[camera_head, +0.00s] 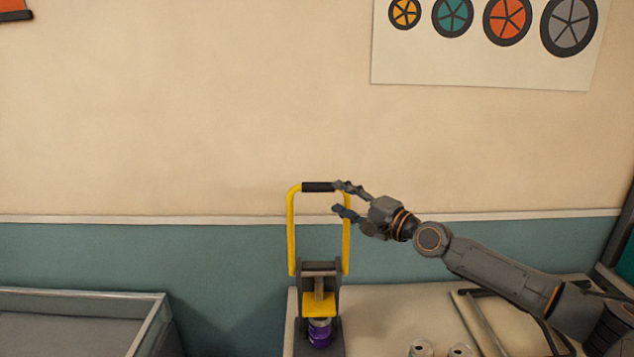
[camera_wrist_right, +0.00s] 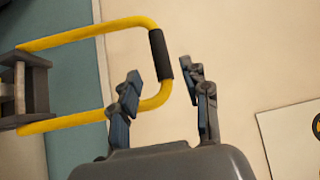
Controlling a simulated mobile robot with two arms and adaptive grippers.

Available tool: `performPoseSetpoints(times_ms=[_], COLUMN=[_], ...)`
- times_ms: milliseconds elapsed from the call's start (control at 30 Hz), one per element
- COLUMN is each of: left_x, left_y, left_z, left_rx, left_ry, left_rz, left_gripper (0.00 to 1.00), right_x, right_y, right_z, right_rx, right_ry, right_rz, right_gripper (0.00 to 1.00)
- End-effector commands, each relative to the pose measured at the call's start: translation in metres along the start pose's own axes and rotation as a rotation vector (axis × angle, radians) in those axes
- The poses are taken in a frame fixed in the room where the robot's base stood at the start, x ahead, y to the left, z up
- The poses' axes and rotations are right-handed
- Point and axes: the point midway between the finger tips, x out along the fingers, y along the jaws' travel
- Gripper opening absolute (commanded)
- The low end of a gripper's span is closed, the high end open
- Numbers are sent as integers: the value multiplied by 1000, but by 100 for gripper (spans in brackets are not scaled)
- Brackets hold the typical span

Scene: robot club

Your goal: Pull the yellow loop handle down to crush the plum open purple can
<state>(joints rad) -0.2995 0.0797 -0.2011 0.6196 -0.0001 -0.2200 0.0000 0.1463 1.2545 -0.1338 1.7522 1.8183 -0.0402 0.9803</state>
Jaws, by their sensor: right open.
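The yellow loop handle (camera_head: 291,235) stands upright on the can crusher, with a black grip (camera_head: 318,187) across its top. The purple can (camera_head: 320,333) sits upright in the crusher, under its yellow press block (camera_head: 319,304). My right gripper (camera_head: 341,198) is open at the upper right corner of the loop. In the right wrist view the loop handle (camera_wrist_right: 70,121) comes in from the left. Its black grip (camera_wrist_right: 160,54) lies in front of the open fingers of the right gripper (camera_wrist_right: 162,85); I cannot tell whether they touch it. My left gripper is out of view.
The crusher stands on a pale table (camera_head: 390,307). Tops of two cans (camera_head: 421,348) show at the front edge of view, beside a dark-railed tray (camera_head: 480,325). A glass-sided bin (camera_head: 150,325) is at the lower left. The wall behind carries a wheel poster (camera_head: 480,62).

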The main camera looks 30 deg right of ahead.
Motion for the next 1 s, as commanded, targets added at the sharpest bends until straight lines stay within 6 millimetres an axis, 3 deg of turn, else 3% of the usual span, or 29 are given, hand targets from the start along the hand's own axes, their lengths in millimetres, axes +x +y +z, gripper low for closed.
performPoseSetpoints(times_ms=[233, 533, 700, 1000], left_x=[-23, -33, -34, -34], left_y=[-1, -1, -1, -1], left_z=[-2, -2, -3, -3], left_rx=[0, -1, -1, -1], left_ry=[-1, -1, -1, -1], left_rz=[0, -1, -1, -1], left_gripper=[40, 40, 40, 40], right_x=[32, 73, 83, 84], right_y=[-7, -2, -1, 0], right_z=[1, 0, 1, 1], right_rx=[2, 3, 1, -1], right_ry=[-2, 1, -1, -2], right_rz=[-6, -2, -1, 1], right_gripper=[47, 47, 47, 45])
